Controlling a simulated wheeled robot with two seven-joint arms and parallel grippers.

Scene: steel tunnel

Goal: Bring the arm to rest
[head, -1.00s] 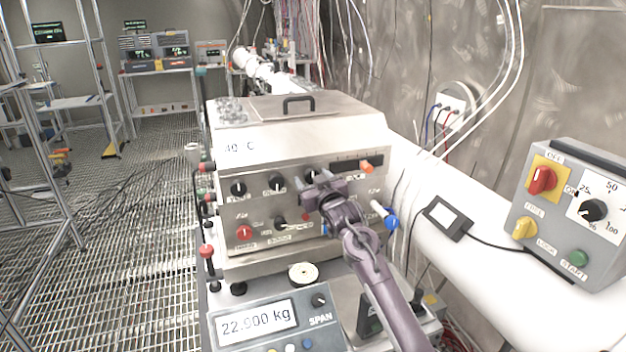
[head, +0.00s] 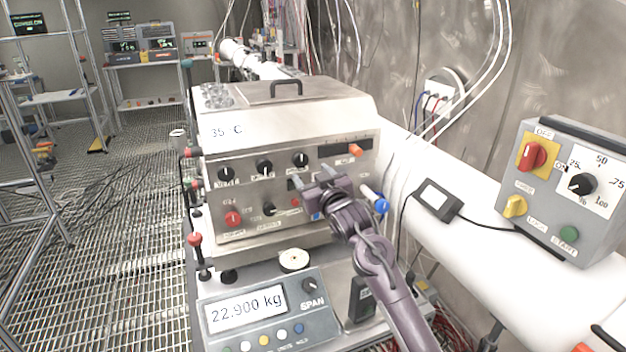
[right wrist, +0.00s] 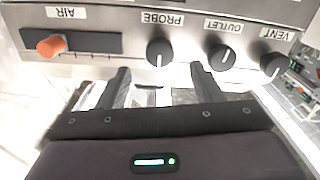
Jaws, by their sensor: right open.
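My right arm, purple-grey, rises from the lower right in the head view. Its gripper (head: 312,178) is in front of the steel box's control panel (head: 250,190), below the upper row of black knobs. The right wrist view shows the gripper (right wrist: 160,78) with its two dark fingers spread and nothing between them. There the panel is upside down, with the PROBE knob (right wrist: 160,52) just beyond the fingers and the orange AIR slider (right wrist: 50,46) to the left. I cannot tell whether a finger touches the panel. My left gripper is not in view.
A blue-tipped lever (head: 381,205) sticks out close right of the gripper. A scale (head: 265,310) reading 22.900 kg stands below the panel. A grey switch box (head: 540,225) sits on the white pipe (head: 470,240) at right. Open grating floor (head: 110,240) lies left.

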